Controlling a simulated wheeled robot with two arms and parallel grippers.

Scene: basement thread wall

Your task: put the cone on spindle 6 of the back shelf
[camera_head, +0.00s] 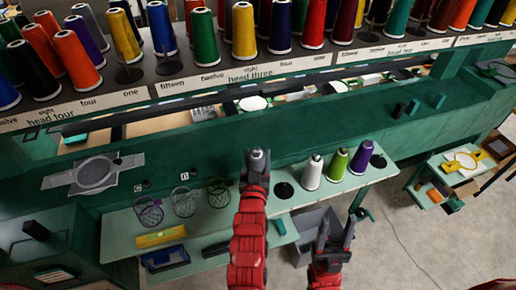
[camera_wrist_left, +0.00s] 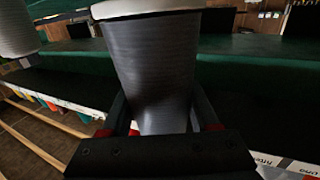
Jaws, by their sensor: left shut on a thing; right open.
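A grey cone (camera_wrist_left: 155,65) with a pale rim is held between the fingers of my left gripper (camera_wrist_left: 160,122) in the left wrist view. In the head view a grey cone (camera_head: 257,161) stands at the end of my red left arm, above the work table's back edge; the fingers are hard to make out there. The back shelf (camera_head: 215,78) carries many coloured cones and name labels. Bare black spindle discs (camera_head: 129,75) show near its front edge. I cannot read a spindle 6 label. My right gripper (camera_head: 337,232) is open and empty, low in front of the table.
White (camera_head: 312,173), green (camera_head: 337,166) and purple (camera_head: 361,158) cones stand on the table, beside an empty black disc (camera_head: 283,190). Wire baskets (camera_head: 184,203) sit to the left. A green wall ledge (camera_head: 320,118) lies between table and shelf. A side table (camera_head: 465,165) stands at right.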

